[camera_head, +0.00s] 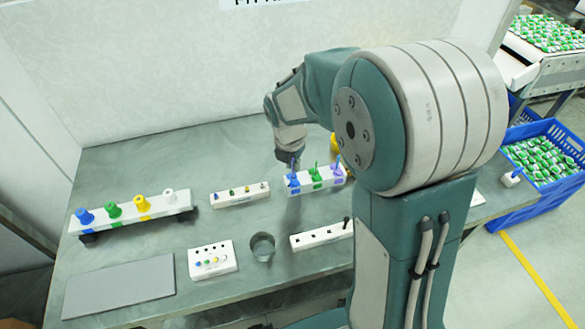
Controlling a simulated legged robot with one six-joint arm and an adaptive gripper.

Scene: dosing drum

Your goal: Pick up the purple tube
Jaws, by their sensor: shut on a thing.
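The purple tube (338,166) stands upright at the right end of a small white rack (304,188) on the table, close to my arm. A green tube (315,174) stands in the middle of the rack and a blue tube (293,178) at its left end. My gripper (289,157) points down over the left end of the rack, at the blue tube and apart from the purple one. It looks shut on the top of the blue tube, though its fingertips are small and dark here.
Coloured knobs stand on a white rail (130,212) at the left. A grey mat (118,290), a button box (212,260), a metal cup (262,247) and a socket strip (318,236) lie in front. Blue crates (545,160) stand at the right. My arm hides the table's right part.

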